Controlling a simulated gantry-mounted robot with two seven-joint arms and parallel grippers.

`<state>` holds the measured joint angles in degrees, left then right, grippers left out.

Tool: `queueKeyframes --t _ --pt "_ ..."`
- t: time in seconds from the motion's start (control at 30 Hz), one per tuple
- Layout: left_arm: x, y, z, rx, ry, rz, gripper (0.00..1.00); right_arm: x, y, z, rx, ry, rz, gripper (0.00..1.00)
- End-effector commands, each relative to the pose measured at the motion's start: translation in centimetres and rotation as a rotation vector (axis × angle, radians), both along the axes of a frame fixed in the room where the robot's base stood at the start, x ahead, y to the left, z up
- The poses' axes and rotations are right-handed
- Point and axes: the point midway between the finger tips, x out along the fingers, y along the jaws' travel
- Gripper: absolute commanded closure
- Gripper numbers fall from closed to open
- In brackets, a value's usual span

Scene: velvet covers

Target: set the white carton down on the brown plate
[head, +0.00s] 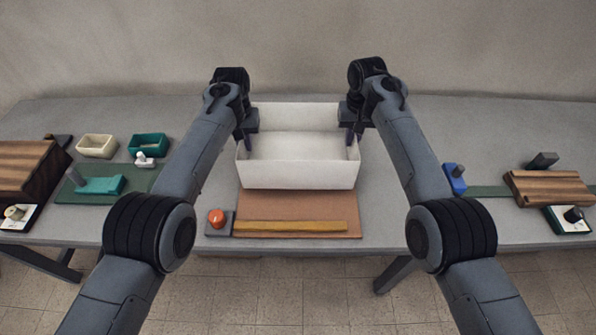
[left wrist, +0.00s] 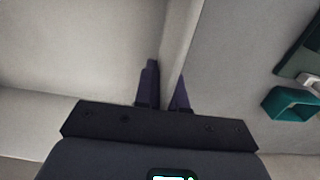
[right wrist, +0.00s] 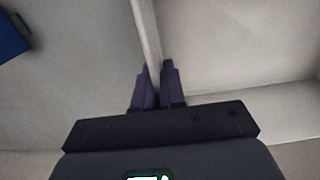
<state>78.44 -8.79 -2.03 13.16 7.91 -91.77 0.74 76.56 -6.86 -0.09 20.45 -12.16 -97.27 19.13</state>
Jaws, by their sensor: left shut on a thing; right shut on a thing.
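The white carton (head: 298,174) is an open-topped box in the middle of the head view. It looks level, behind and partly over the far part of the brown plate (head: 262,203). I cannot tell whether it touches the plate or hangs just above it. My left gripper (head: 246,138) is shut on the carton's left wall; in the left wrist view its fingers (left wrist: 163,92) straddle that wall. My right gripper (head: 350,136) is shut on the right wall, and its fingers straddle it in the right wrist view (right wrist: 155,85). The plate's far part is hidden by the carton.
A yellow strip (head: 290,226) lies along the plate's near edge. A grey block with an orange knob (head: 216,217) stands at its left. Cream (head: 97,146) and teal bins (head: 149,145) stand left. A blue block (head: 454,179) and wooden block (head: 550,188) stand right.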

Motion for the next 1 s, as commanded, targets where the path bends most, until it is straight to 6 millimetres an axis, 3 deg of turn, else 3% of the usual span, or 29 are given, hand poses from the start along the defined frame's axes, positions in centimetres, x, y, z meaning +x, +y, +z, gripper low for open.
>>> queueKeyframes --t 0.57,1.0 --pt "0.0 0.1 -0.3 0.000 -0.001 0.002 1.00 0.0 -0.1 -0.3 0.000 0.000 -0.001 1.00" --pt "0.0 0.1 -2.6 0.000 -0.001 0.002 1.00 0.0 -0.1 -2.6 0.000 0.000 -0.001 1.00"
